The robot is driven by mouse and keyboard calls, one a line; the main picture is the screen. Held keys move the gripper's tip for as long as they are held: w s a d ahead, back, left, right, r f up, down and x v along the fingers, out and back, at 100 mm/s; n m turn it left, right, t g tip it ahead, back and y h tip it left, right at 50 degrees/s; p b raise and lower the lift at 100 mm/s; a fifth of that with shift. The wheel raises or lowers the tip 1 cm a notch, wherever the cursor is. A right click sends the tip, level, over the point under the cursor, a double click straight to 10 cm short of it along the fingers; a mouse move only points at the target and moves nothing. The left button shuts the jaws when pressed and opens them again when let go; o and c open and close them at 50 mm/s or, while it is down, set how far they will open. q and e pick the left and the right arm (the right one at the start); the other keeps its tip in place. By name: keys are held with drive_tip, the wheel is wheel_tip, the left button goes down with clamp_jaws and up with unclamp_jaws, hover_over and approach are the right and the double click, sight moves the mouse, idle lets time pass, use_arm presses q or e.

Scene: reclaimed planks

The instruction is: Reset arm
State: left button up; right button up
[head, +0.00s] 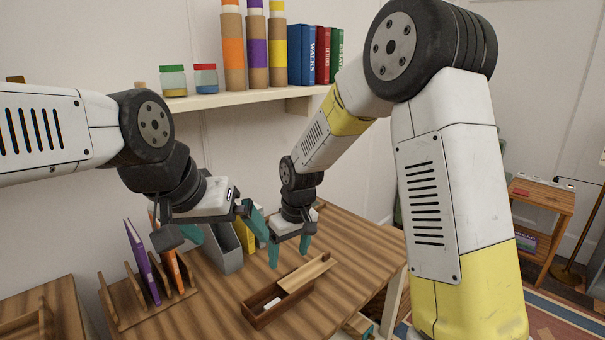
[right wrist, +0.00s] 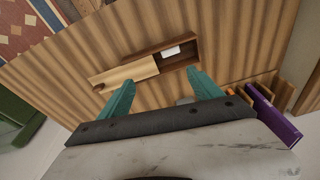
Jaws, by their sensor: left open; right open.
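My left gripper (head: 225,232) is open above the left part of the striped wooden table (head: 345,238), near a grey bin and an upright rack. My right gripper (head: 289,250) is open above the table behind the small wooden box, its teal fingers pointing down and apart. In the right wrist view, nothing is between its fingers (right wrist: 160,92). The wooden box (head: 256,314) has its lid (head: 307,273) slid partly off to the right. A small white item (head: 272,303) lies inside, and it also shows in the right wrist view (right wrist: 172,51).
A rack (head: 118,302) holds a purple book (head: 138,255) and an orange one (head: 172,268). A grey bin (head: 225,262) stands beside my grippers. A wall shelf (head: 215,99) carries jars, tubes and books. The table's right end is clear.

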drive_tip(key=s+d+r+m+t+y, duration=0.1)
drive_tip(key=s+d+r+m, duration=0.1)
drive_tip(key=s+d+r, duration=0.4)
drive_tip(key=s+d+r+m+t, duration=0.1)
drive_tip(key=s+d+r+m, duration=0.1)
drive_tip(key=d+r, duration=0.6)
drive_tip(key=s+d+r+m+t, duration=0.1)
drive_tip(key=s+d+r, duration=0.1)
drive_tip(key=s, duration=0.3)
drive_tip(key=s+d+r+m+t, duration=0.1)
drive_tip(key=s+d+r+m, duration=0.1)
drive_tip(key=s, duration=0.4)
drive_tip(key=shift+d+r+t, duration=0.3)
drive_tip(key=shift+d+r, duration=0.35)
drive_tip(key=shift+d, duration=0.25)
